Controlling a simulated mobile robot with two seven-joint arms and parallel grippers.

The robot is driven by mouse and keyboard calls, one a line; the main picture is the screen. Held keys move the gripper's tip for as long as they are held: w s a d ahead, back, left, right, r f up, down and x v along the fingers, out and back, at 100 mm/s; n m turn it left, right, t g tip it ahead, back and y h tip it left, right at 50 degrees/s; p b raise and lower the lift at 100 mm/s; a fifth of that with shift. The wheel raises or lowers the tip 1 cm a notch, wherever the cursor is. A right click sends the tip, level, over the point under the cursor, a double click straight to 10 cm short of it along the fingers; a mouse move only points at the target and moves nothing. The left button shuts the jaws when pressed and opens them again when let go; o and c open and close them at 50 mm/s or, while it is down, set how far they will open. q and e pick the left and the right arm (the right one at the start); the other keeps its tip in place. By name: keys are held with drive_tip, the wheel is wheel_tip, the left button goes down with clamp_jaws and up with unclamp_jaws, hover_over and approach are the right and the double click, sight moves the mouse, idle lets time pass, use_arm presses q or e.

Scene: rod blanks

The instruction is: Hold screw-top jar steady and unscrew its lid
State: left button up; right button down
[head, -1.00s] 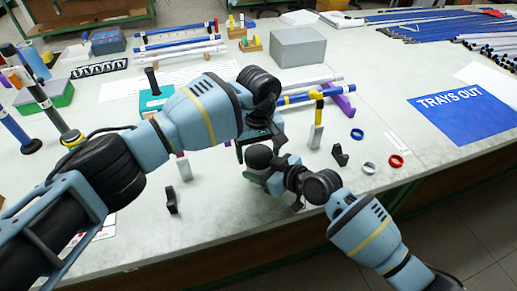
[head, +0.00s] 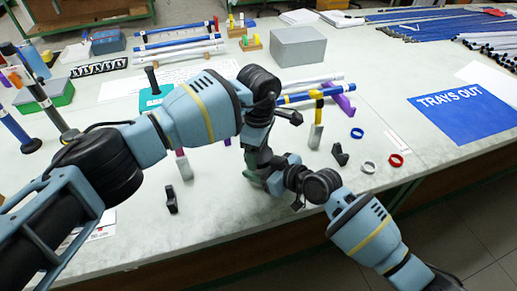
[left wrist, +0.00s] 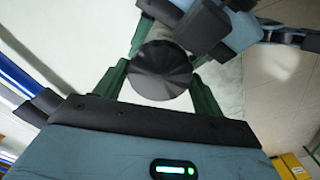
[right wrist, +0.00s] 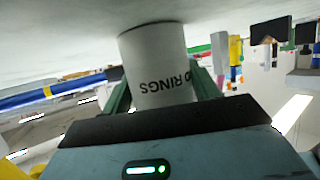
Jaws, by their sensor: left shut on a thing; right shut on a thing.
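The jar (right wrist: 152,52) is white with dark lettering reading "RINGS", upside down in the right wrist view. My right gripper (right wrist: 163,88) is shut on the jar body, one green finger on each side. The lid (left wrist: 160,65) is dark, round and ribbed; the left wrist view looks down on it. My left gripper (left wrist: 160,84) is shut on the lid from above, with green fingers at its sides. In the head view my left gripper (head: 257,158) hides the lid and most of the jar. I cannot tell whether the lid has turned on the jar.
A black clamp-like piece (head: 340,155), a blue ring (head: 357,133), a grey ring (head: 367,167) and a red ring (head: 396,160) lie to the right. A grey box (head: 298,46) stands behind.

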use_arm(q)
drive_tip(key=n, duration=0.6)
drive_tip(key=shift+n, duration=0.4)
drive_tip(key=o, duration=1.1)
drive_tip(key=shift+s, duration=0.1)
drive_tip(key=shift+r, duration=0.1)
drive_tip(key=shift+r, duration=2.2)
drive_tip(key=shift+c, duration=0.4)
